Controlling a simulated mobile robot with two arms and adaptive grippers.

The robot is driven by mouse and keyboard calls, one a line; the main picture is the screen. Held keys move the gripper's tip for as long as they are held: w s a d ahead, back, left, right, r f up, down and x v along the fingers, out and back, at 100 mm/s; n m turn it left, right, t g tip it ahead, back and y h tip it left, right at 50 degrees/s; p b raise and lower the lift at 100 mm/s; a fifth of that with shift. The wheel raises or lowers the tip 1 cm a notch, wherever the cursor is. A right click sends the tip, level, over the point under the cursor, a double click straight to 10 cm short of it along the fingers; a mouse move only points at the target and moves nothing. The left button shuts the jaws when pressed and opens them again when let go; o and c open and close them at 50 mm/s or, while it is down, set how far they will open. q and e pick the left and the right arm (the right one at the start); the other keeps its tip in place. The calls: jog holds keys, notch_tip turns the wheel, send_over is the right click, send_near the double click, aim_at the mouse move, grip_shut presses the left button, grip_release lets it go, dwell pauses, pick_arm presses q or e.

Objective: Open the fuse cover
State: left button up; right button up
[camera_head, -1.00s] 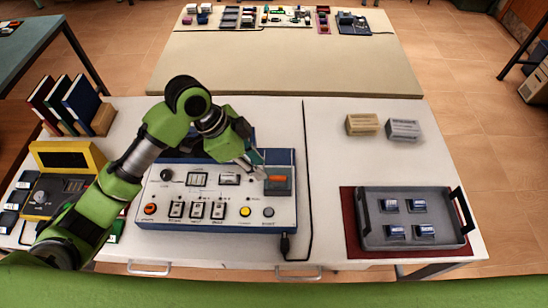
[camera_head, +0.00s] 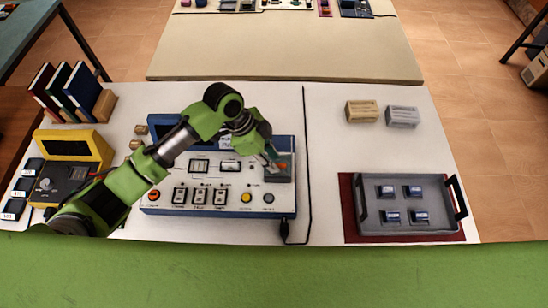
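The fuse cover (camera_head: 285,177) is a small dark grey square with an orange part, at the upper right of the white and blue control panel (camera_head: 230,200). My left gripper (camera_head: 273,160) reaches over the panel from the left, with its fingertips at the cover's upper left, beside the orange part. The fingers overlap the cover in this view, so I cannot tell whether they touch it or how far apart they are. My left arm hides part of the panel's upper left. My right gripper is not in view.
A grey tray (camera_head: 446,228) with several small blue-labelled blocks stands on a dark red mat at right. Two small boxes (camera_head: 362,111) (camera_head: 402,117) lie behind it. A black cable (camera_head: 308,150) runs beside the panel. A yellow tester (camera_head: 92,144) and books (camera_head: 85,93) stand at left.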

pick_arm(q)
jog(key=shift+x, duration=0.85)
grip_shut()
jog(key=w+b, duration=0.2)
jog(key=w, duration=0.1)
jog(key=w+b, duration=0.1)
jog(key=w, duration=0.2)
jog(key=shift+w+f+b, duration=0.2)
jog(key=shift+w+b, duration=0.2)
jog(key=shift+w+r, duration=0.1)
jog(key=shift+w, duration=0.3)
jog(key=shift+r, duration=0.15)
grip_release()
